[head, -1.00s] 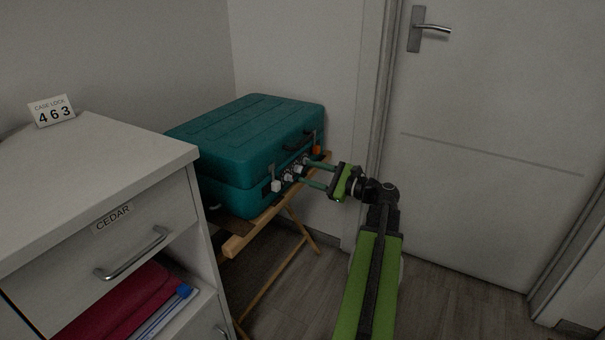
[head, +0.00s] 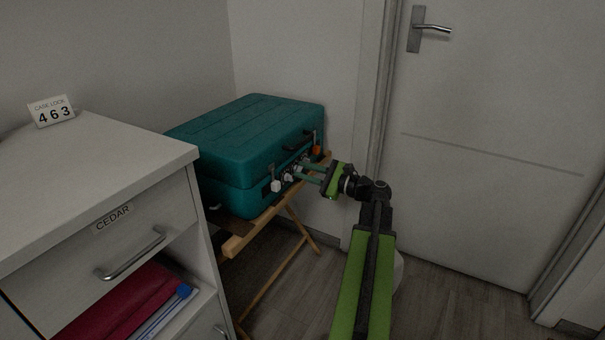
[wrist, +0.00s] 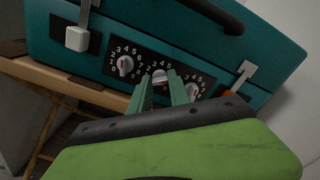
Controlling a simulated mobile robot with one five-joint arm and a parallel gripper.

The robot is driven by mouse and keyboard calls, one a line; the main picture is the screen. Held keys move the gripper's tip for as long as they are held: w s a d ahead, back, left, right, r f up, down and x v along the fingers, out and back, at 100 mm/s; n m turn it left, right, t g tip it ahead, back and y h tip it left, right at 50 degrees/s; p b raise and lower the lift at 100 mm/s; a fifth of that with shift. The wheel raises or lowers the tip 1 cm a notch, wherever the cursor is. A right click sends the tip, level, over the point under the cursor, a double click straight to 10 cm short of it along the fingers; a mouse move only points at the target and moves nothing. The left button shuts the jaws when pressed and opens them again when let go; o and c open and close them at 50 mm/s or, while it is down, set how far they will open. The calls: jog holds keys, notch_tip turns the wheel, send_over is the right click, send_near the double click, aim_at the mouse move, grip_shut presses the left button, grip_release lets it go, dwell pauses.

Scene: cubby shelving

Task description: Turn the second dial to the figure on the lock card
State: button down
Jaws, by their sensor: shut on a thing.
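The teal case (head: 245,140) lies closed on a wooden stand, with a dark panel of three white dials on its front. In the wrist view, the first dial (wrist: 124,66) is clear of my fingers. The second dial (wrist: 160,76) sits between the fingertips of my gripper (wrist: 160,84), which is shut on it. Its pointer and some of its figures are hidden or too small to read. The third dial (wrist: 193,91) is partly behind the right finger. In the head view my gripper (head: 301,172) reaches the panel from the right. The lock card (head: 52,111) reads "CASE LOCK 463".
Two latches flank the panel: a white-ended one (wrist: 77,38) at left and an orange-ended one (head: 316,150) at right. The case handle (head: 298,141) is above the dials. A white cabinet (head: 100,165) labelled CEDAR stands at left, and a door (head: 500,130) at right.

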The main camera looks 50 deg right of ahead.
jog(key=shift+n, duration=0.9)
jog(key=c, duration=1.2)
grip_release()
jog(key=v, duration=1.7)
jog(key=shift+s, duration=0.25)
